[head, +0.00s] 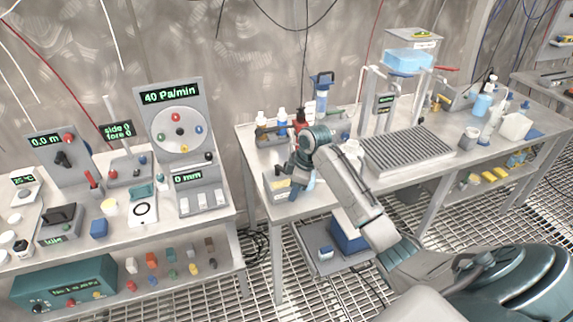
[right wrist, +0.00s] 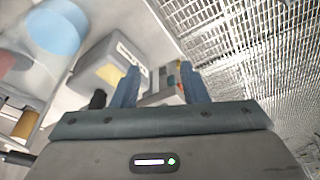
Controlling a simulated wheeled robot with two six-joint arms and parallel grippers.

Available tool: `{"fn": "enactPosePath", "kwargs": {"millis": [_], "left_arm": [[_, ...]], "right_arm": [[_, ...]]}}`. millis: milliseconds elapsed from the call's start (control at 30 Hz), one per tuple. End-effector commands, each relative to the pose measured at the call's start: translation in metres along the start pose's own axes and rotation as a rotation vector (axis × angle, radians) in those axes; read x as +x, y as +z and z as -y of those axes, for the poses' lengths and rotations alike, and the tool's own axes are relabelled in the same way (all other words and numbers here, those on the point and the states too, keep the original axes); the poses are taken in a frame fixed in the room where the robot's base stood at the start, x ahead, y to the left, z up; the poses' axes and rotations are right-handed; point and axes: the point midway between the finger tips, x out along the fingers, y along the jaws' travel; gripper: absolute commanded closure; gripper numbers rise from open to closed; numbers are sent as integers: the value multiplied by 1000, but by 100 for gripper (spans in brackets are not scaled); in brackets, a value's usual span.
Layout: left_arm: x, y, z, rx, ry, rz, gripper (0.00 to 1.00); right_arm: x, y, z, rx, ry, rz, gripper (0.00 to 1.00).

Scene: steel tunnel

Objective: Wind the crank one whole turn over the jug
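My right gripper (head: 300,186) is over the left end of the middle bench, beside a small grey box (head: 277,184) with a yellow panel. In the right wrist view its two blue fingers (right wrist: 161,88) are apart, with nothing held between them. The grey box (right wrist: 104,66) is just beyond the left finger. I cannot pick out the crank for certain; a small brass-coloured fitting (head: 440,102) shows beside the stand with the blue-filled tank (head: 408,60). A pale open vessel (head: 515,126) at the right may be the jug, but I cannot tell. My left gripper is out of view.
A ribbed grey tray (head: 408,150) lies on the middle bench. Several bottles (head: 282,117) and a blue-topped clear cylinder (head: 322,92) stand behind my right gripper. A left bench holds a dial panel (head: 177,122). The floor is open grating (head: 310,285).

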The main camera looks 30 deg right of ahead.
Motion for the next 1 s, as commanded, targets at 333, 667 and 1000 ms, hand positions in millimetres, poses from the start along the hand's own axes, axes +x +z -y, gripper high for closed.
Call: {"fn": "enactPosePath", "kwargs": {"millis": [333, 667, 1000], "left_arm": [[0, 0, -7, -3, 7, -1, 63], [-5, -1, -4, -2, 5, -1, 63], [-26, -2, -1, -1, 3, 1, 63]], "right_arm": [[-92, -24, -71, -135, -48, -92, 60], [-110, -30, -87, -177, -68, -132, 60], [-49, -38, -81, -175, -69, -132, 60]]}}
